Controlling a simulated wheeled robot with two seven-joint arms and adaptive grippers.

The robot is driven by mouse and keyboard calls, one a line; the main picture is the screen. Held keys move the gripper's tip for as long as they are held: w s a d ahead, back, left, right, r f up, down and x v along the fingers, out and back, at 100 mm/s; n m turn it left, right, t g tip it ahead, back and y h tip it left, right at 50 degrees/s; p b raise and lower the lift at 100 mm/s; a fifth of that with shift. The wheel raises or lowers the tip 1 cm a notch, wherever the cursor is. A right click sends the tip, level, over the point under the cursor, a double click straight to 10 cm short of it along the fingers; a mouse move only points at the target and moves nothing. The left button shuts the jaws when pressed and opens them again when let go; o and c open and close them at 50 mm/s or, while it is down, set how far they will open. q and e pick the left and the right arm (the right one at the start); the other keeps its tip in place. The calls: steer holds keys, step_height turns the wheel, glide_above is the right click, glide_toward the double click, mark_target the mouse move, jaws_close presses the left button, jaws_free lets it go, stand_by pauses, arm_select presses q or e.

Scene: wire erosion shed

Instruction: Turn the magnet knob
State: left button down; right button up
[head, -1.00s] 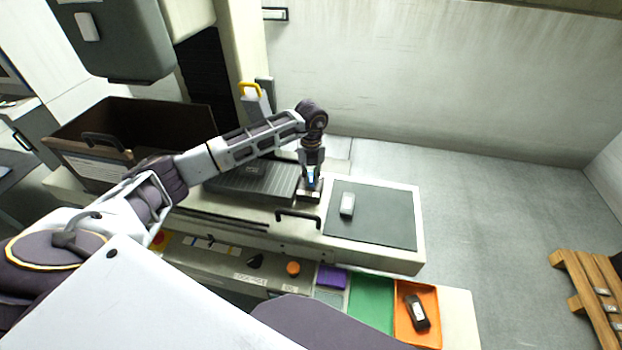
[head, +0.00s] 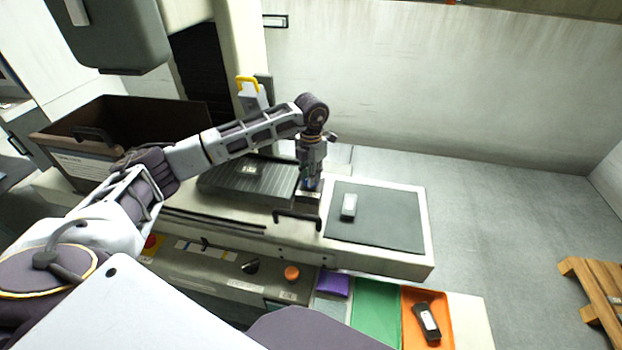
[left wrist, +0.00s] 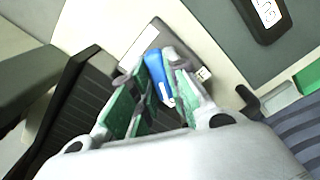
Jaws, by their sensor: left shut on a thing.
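The magnet knob (left wrist: 155,76) is a blue lever on a dark grey block (left wrist: 168,40) beside the ribbed dark plate. My left gripper (head: 310,184) points down over this spot in the head view, which mostly hides the knob there. In the left wrist view my left gripper (left wrist: 157,76) has its green-padded fingers on both sides of the blue lever, shut on it. My right gripper is in neither view.
The ribbed plate (head: 230,182) lies left of the gripper. A dark mat (head: 385,225) with a grey labelled block (head: 349,206) lies to the right. A black handle (head: 297,215) juts from the front edge. A brown open bin (head: 75,160) stands at left.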

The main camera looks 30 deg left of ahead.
arm_select(q)
steer(key=shift+w+m, duration=0.1)
steer(key=shift+m, duration=0.3)
steer(key=shift+m+b, duration=0.5)
steer(key=shift+m, duration=0.5)
steer(key=shift+r, duration=0.1)
steer(key=c, duration=1.6)
jaws_free()
steer(key=shift+o, duration=1.1)
step_height(320, 180, up, 12)
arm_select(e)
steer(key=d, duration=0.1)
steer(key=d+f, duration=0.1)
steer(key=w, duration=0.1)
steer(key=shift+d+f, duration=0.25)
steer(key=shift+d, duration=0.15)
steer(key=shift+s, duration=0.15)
